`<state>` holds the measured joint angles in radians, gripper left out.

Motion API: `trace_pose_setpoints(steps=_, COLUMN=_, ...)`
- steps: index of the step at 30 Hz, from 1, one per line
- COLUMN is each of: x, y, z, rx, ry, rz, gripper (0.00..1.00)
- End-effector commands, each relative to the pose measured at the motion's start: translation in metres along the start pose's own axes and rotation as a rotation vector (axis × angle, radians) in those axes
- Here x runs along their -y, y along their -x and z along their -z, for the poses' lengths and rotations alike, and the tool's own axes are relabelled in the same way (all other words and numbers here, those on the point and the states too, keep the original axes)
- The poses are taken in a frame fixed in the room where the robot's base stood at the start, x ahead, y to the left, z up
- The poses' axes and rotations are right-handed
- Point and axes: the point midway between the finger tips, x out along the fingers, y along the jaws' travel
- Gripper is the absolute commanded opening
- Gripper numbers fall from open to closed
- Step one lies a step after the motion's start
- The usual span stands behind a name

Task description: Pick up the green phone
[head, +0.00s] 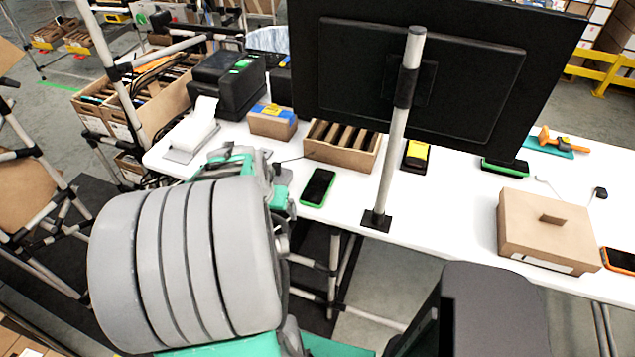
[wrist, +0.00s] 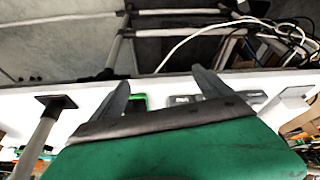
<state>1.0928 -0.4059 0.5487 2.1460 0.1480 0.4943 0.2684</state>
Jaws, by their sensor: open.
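The green phone (head: 318,187) lies flat on the white table near its front edge, with a dark screen and a bright green rim. In the head view it is just right of my arm's green and grey end. In the wrist view a bit of the green phone (wrist: 139,102) shows beside the left finger, and the rest is hidden by my gripper. My gripper (wrist: 160,78) has its two grey fingers spread apart, with nothing held between them. It looks apart from the phone, but I cannot tell the exact gap.
A metal pole (head: 399,130) holding a large monitor (head: 430,70) stands right of the phone. An open divided carton (head: 342,148) is behind it. A closed carton (head: 545,230) and an orange phone (head: 619,261) are at the right. A black printer (head: 228,83) stands at the back left.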

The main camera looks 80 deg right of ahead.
Motion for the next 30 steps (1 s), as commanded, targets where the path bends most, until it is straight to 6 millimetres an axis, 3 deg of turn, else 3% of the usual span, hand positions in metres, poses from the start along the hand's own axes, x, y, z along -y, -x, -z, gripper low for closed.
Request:
trace_pose_setpoints(steps=1, x=-0.029, y=-0.008, z=0.007, rx=-0.002, ry=-0.083, rz=-0.034, gripper=0.91)
trace_pose_setpoints(steps=3, x=-0.054, y=-0.016, z=0.013, rx=-0.01, ry=-0.155, rz=-0.063, gripper=0.91)
trace_pose_setpoints(steps=6, x=-0.07, y=-0.022, z=0.02, rx=-0.016, ry=-0.197, rz=-0.08, gripper=0.91)
trace_pose_setpoints(steps=15, x=-0.083, y=-0.044, z=0.077, rx=-0.015, ry=-0.198, rz=-0.081, gripper=0.91)
trace_pose_setpoints(steps=20, x=-0.086, y=-0.051, z=0.093, rx=-0.016, ry=-0.196, rz=-0.08, gripper=0.91)
trace_pose_setpoints(steps=26, x=-0.095, y=-0.064, z=0.128, rx=-0.015, ry=-0.196, rz=-0.08, gripper=0.91)
trace_pose_setpoints(steps=30, x=-0.095, y=-0.089, z=0.125, rx=-0.015, ry=-0.194, rz=-0.08, gripper=0.91)
